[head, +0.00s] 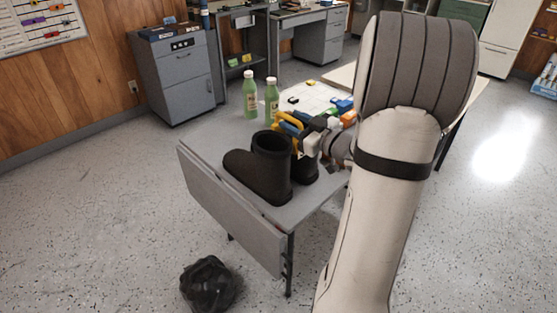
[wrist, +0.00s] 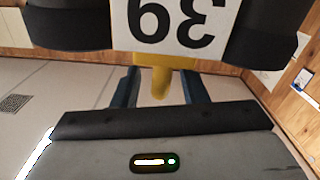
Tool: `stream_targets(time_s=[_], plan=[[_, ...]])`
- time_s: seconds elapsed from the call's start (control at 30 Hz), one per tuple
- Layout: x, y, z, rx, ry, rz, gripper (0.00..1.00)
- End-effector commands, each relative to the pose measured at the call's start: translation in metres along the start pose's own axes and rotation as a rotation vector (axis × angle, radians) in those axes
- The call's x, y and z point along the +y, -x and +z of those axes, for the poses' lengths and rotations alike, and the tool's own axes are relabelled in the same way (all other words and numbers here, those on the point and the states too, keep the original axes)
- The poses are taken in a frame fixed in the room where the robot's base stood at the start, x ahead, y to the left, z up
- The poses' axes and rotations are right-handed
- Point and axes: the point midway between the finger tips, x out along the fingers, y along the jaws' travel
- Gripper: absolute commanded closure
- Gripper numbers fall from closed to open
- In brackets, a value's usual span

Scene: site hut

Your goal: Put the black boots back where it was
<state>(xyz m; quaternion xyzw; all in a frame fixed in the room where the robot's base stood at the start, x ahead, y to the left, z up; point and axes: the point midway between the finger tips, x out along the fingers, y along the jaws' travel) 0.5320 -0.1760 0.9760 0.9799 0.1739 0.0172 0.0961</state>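The pair of black boots (head: 263,168) stands at the near end of the grey table (head: 200,172); the second boot (head: 304,170) is partly hidden behind the first. A yellow handle piece (head: 290,118) shows just above them. My gripper (head: 312,130) is over the boots, coming in from the right. In the wrist view, the dark boots (wrist: 70,24) flank a white tag reading 39 (wrist: 178,22), upside down. A yellow stub (wrist: 160,82) lies between my two blue fingers (wrist: 160,88), with a visible gap on both sides. The fingertips are partly hidden.
Two green bottles (head: 250,94) stand on the table behind the boots, with a white sheet (head: 310,98) and small coloured items beyond. A black bag (head: 208,284) lies on the floor in front of the table. A grey cabinet (head: 178,75) stands at the back left. Floor at left is clear.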

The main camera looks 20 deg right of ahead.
Motion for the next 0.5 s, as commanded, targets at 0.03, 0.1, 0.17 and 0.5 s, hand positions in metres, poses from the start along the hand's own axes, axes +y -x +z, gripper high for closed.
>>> stream_targets(time_s=[0.03, 0.1, 0.17, 0.5], plan=[[-0.001, -0.009, 0.000, 0.001, 0.001, -0.005, 0.61], [0.000, -0.017, 0.000, 0.001, 0.000, -0.002, 0.61], [0.000, -0.022, 0.000, 0.000, 0.000, -0.002, 0.61], [0.001, -0.024, 0.000, -0.001, 0.001, 0.001, 0.66]])
